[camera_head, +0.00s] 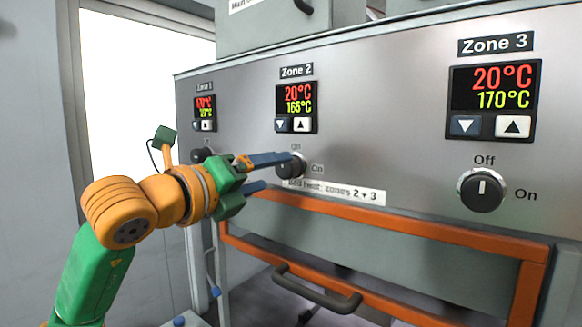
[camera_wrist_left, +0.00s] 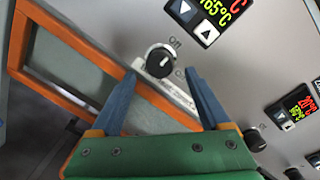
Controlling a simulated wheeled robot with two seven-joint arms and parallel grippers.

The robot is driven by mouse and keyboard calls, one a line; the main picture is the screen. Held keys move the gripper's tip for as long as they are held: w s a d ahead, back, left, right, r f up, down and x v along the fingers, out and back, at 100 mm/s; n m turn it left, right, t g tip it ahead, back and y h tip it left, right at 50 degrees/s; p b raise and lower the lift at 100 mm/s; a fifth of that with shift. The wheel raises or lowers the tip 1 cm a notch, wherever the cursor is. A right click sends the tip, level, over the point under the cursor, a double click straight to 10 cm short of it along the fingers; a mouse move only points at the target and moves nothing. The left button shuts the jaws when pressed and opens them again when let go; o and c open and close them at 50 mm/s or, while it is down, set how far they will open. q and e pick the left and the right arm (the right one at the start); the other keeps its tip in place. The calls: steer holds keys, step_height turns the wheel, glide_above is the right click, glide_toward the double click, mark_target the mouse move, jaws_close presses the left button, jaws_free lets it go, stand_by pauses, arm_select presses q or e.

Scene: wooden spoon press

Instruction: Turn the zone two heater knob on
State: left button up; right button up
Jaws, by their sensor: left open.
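The zone two knob (camera_head: 286,168) is a round black dial on the grey panel, below the Zone 2 display (camera_head: 297,108), with Off above it and On to its right. My left gripper (camera_head: 277,172) is open in front of it, and its upper blue finger hides part of the knob in the head view. In the left wrist view the knob (camera_wrist_left: 160,61) sits ahead of the gap between the open fingertips (camera_wrist_left: 159,73). I cannot tell whether a finger touches it. Its white mark seems to point towards Off. My right gripper is not in view.
The Zone 3 knob (camera_head: 482,190) is at the right, its mark pointing up to Off. The Zone 1 knob (camera_head: 201,155) is at the left, partly behind my left arm. An orange-framed door (camera_head: 400,227) with a dark handle (camera_head: 315,290) lies below. A label strip (camera_head: 350,193) is under the knob.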

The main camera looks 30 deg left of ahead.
mark_target(282, 169)
arm_select(q)
steer(key=w+p, duration=0.1)
steer(key=w, duration=0.3)
steer(key=shift+a+r+p, duration=0.1)
steer(key=shift+a+p, duration=0.1)
steer(key=shift+p, duration=0.2)
steer(key=shift+w+d, duration=0.15)
steer(key=shift+w, duration=0.1)
steer(key=shift+s, duration=0.2)
steer(key=c, duration=0.7)
jaws_close()
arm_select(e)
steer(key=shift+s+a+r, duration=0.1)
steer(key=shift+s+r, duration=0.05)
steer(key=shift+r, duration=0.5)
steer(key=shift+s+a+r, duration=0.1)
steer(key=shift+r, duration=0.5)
